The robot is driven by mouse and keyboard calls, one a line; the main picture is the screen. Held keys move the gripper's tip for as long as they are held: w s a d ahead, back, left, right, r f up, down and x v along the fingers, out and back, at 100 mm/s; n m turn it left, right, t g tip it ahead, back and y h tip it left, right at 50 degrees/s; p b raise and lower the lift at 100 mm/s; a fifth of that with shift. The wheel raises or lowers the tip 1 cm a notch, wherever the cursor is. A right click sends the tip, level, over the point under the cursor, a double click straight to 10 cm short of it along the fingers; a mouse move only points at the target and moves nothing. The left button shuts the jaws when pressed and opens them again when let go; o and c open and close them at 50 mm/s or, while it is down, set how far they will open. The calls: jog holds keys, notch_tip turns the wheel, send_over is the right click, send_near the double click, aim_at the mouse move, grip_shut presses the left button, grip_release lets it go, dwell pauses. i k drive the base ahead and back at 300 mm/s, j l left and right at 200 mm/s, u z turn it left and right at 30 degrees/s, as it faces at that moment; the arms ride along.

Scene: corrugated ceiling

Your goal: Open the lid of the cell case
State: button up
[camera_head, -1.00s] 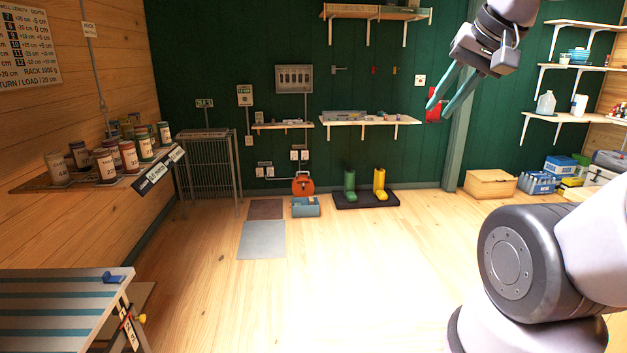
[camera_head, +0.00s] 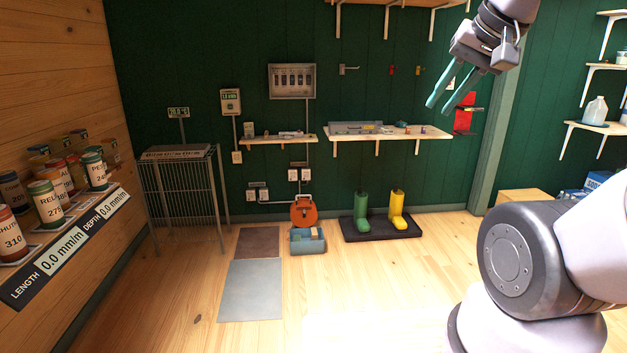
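A grey wall-mounted box (camera_head: 292,68) with several upright cell-like pieces behind its front hangs on the green back wall. It may be the cell case, but its label and lid are too small to make out. My gripper (camera_head: 441,109) is at the upper right of the head view, pointing down and left. Its two teal fingers are apart with nothing between them. It appears in front of the wall, to the right of the box and well away from it.
A wall shelf (camera_head: 390,133) holds small items, with a smaller shelf (camera_head: 278,139) beside it. A wire cage stand (camera_head: 180,190) is left. Jars line the left shelf.

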aim_at(344, 125)
jog(key=i, duration=2.05)
jog(key=i+l, duration=0.1)
jog(key=i, duration=1.9)
jog(key=j+u, duration=0.05)
jog(key=j, duration=0.05)
